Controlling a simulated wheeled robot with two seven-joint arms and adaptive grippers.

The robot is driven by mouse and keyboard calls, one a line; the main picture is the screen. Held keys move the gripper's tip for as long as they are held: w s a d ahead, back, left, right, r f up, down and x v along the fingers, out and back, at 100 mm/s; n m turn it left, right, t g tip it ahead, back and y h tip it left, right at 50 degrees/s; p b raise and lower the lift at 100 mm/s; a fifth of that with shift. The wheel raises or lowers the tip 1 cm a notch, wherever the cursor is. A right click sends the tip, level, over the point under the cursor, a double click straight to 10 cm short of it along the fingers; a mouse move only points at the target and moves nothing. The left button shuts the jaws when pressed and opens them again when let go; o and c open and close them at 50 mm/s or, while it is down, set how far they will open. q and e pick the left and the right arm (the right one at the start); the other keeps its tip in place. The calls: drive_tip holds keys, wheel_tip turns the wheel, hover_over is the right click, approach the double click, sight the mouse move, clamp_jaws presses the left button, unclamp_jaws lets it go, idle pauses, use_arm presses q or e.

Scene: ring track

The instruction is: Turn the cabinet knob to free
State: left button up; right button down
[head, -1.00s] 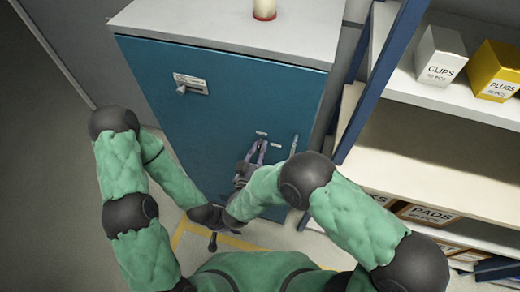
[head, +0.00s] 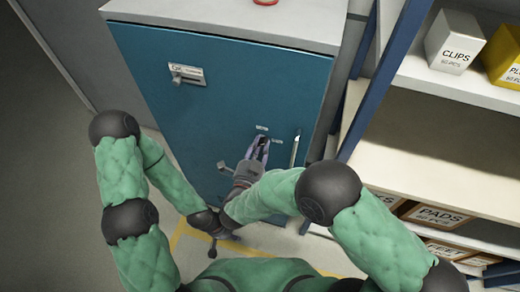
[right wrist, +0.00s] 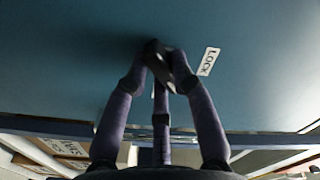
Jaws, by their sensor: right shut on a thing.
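The blue cabinet door (head: 215,95) fills the middle of the head view. The dark cabinet knob (right wrist: 157,56) sits low on it, mostly hidden by my fingers. A white "LOCK" label (right wrist: 208,61) is to the right of the knob in the right wrist view. My right gripper (head: 263,150) reaches up to the door, and its purple-grey fingers are shut on the knob; they also show in the right wrist view (right wrist: 162,72). The knob's exact angle is hard to see. My left gripper (head: 212,247) hangs low in front of the cabinet, small and partly hidden.
A slim upright handle (head: 295,151) is right of the knob. A plated latch (head: 186,74) is at the door's upper left. A shelf rack (head: 450,100) with boxes stands close on the right. Open floor (head: 45,170) lies on the left.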

drive_tip(key=shift+a+f+m+b, duration=0.1)
drive_tip(key=shift+m+b, duration=1.65)
drive_tip(key=shift+m, duration=0.25)
drive_tip(key=shift+a+f+m+b, duration=0.1)
drive_tip(key=shift+m+b, duration=1.65)
drive_tip(key=shift+m, duration=0.25)
drive_tip(key=shift+r, duration=0.1)
drive_tip(key=c, duration=1)
unclamp_jaws()
drive_tip(key=shift+d, duration=0.1)
drive_tip(key=shift+c, duration=0.2)
drive_tip(key=v, duration=1.2)
